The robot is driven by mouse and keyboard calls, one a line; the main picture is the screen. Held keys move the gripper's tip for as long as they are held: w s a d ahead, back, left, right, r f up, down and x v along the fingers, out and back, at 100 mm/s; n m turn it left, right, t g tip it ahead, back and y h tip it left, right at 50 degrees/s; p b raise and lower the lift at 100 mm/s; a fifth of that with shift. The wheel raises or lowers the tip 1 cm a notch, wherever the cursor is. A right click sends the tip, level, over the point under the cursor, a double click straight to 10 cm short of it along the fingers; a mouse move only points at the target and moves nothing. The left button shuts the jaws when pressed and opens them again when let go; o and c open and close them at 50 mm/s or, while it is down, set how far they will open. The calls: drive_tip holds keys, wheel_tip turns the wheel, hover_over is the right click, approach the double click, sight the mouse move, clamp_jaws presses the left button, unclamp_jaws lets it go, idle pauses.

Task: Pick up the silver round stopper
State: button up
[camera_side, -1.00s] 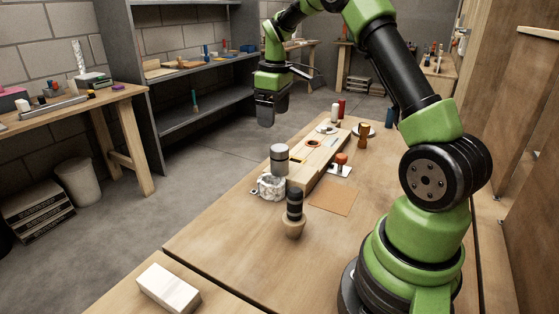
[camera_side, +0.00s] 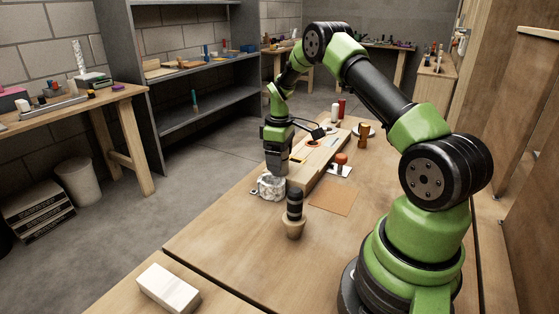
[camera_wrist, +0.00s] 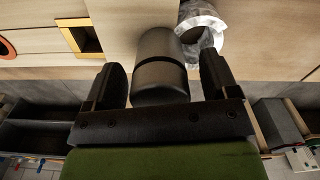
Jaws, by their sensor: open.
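The silver round stopper (camera_wrist: 160,62) is a grey cylinder with a dark band. In the wrist view it lies between the two dark fingers of my gripper (camera_wrist: 161,78), with narrow gaps showing on both sides. My gripper is open around it. In the side view my gripper (camera_side: 276,163) points down at the near end of the wooden board, and hides most of the stopper.
The wooden board (camera_side: 320,160) runs back behind the gripper. A red-knobbed piece (camera_side: 341,160) and a brown sheet (camera_side: 333,198) lie to the right.

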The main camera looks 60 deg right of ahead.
drive_tip(key=shift+f, duration=0.15)
drive_tip(key=c, duration=1.2)
wheel_tip(320, 180, up, 10)
drive_tip(key=s+a+r, duration=0.1)
drive_tip(key=a, duration=0.6)
drive_tip(key=s+a+r+m, duration=0.1)
drive_tip(key=a+r, duration=0.1)
drive_tip(key=a, duration=0.5)
drive_tip(key=s+a+r+m, duration=0.1)
drive_tip(key=a+r, duration=0.1)
drive_tip(key=a, duration=0.5)
drive_tip(key=shift+s+a, duration=0.15)
drive_tip(key=shift+a, duration=0.25)
